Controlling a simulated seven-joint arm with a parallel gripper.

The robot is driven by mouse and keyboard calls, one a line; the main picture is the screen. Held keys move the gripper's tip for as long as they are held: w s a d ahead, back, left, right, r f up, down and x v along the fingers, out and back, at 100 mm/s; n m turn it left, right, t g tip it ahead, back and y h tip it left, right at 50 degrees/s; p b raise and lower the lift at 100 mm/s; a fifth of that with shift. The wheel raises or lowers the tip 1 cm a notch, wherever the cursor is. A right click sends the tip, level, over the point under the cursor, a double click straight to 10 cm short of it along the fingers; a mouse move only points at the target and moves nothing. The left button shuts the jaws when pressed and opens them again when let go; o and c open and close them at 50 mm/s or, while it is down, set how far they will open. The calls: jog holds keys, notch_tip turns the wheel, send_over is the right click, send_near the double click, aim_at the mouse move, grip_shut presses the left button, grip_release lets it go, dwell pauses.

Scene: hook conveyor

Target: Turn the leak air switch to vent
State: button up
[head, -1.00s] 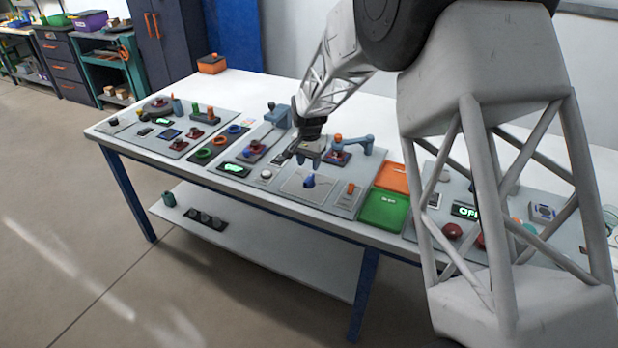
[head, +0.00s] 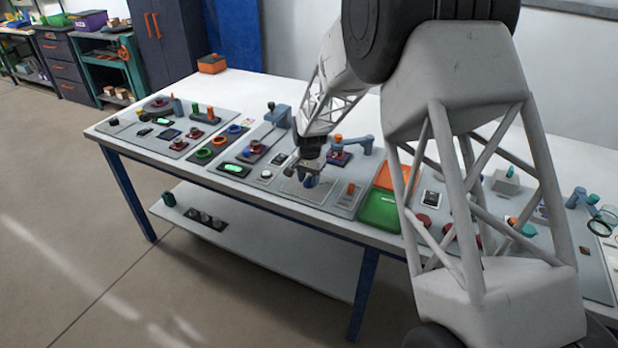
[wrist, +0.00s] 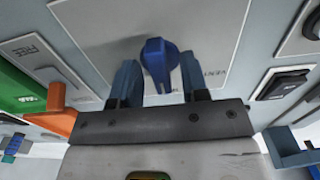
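The leak air switch is a blue knob (wrist: 159,62) on a grey plate (wrist: 108,58) in the wrist view; lettering that reads like "VENT" stands to its right. My gripper (wrist: 158,82) has its two blue-grey fingers apart, one on each side of the knob, with a visible gap on both sides. In the head view, my gripper (head: 308,178) is down over the blue knob (head: 310,182) on the middle panel, and hides part of it.
An orange lever (wrist: 60,105) beside a "FREE" label stands left of the knob in the wrist view. A black rocker switch (wrist: 284,83) lies to the right. Green bin (head: 380,212) and orange bin (head: 386,177) sit right of the panel.

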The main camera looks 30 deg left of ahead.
grip_shut()
jog(key=shift+n, duration=0.4)
jog(key=n, duration=1.1)
dwell(0.5)
jog(key=shift+o, duration=0.4)
grip_release()
jog(key=shift+r, duration=0.1)
